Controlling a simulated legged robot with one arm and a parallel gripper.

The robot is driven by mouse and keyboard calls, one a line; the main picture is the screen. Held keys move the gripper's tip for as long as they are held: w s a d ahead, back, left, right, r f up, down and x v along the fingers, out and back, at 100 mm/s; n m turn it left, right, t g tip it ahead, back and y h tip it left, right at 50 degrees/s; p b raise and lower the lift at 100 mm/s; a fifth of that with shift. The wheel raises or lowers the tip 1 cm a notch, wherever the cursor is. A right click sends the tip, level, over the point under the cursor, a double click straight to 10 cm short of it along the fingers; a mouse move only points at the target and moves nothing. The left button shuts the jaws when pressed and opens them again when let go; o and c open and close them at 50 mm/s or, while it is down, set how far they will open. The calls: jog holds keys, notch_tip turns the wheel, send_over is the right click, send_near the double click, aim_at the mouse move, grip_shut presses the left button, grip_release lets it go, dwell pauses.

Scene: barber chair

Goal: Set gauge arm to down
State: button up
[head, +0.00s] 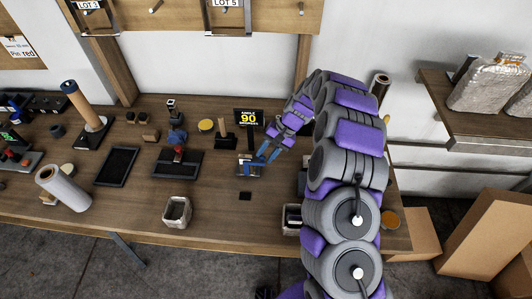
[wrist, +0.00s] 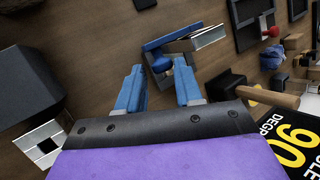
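The gauge (head: 247,171) is a small metal device with a blue part, standing on the workbench in front of the sign. In the wrist view its metal body (wrist: 207,40) and blue arm (wrist: 168,39) lie just beyond my fingertips. My gripper (head: 264,157) is beside the gauge, reaching in from the right. In the wrist view my gripper (wrist: 157,72) has two blue fingers spread apart, with a blue piece of the gauge near the gap between them. Contact cannot be told. The fingers hide part of the gauge, and its arm's exact angle is unclear.
A black sign (head: 248,117) reading 90 degrees stands behind the gauge; it also shows in the wrist view (wrist: 290,140). A black tray (head: 178,163) stands to the left.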

jog(key=shift+d+r, duration=0.1)
jog(key=shift+d, duration=0.1)
jog(key=shift+a, duration=0.6)
jog(key=c, duration=0.3)
jog(key=shift+d, duration=0.1)
grip_shut()
jog(key=shift+d, duration=0.1)
